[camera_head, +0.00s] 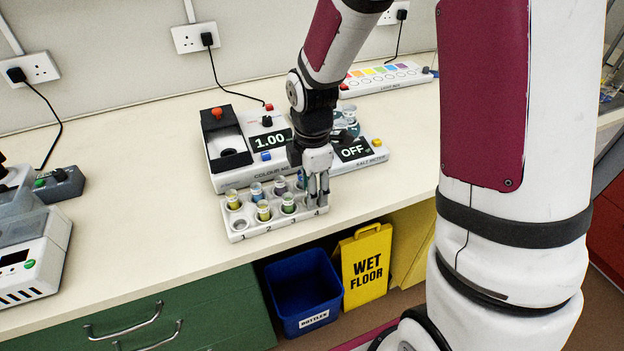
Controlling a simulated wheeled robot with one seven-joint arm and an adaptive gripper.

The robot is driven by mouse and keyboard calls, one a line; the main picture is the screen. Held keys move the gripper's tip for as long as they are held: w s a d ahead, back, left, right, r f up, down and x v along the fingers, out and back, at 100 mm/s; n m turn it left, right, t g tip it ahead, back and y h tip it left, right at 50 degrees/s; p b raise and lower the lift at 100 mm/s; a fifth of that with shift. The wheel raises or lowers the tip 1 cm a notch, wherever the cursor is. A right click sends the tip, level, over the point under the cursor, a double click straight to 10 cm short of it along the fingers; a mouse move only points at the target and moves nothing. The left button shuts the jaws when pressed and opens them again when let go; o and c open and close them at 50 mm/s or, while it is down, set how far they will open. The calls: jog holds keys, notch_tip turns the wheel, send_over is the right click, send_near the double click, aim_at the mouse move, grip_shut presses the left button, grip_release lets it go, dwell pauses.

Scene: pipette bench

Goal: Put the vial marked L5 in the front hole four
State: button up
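The white vial rack (262,230) stands at the bench's front edge, with numbers 1 to 4 along its front. Front hole one (239,225) is empty. A yellow vial (263,211) is in front hole two and a greenish vial (288,204) in front hole three. A yellow vial (233,200), a blue vial (257,192) and a purple-blue vial (280,187) stand in the back row. No L5 mark is readable. My gripper (318,198) points down at front hole four, its fingers low over it. The fingers hide the hole and anything between them.
The colour meter (225,179) reading 1.00 and the salt meter (377,153) reading OFF stand close behind the rack. A light box (385,80) lies at the back. A blue bin (303,290) is below.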

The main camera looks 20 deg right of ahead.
notch_tip(320, 180, up, 13)
jog(key=s+r+m+t, duration=0.2)
jog(key=s+r+m, duration=0.3)
jog(key=s+m, duration=0.4)
jog(key=s+r+m+t, duration=0.3)
jog(key=s+r+m, duration=0.1)
jog(key=s+m, duration=0.5)
jog(key=shift+s+d+r, duration=0.15)
jog(key=shift+s+r, duration=0.25)
jog(key=shift+s, duration=0.05)
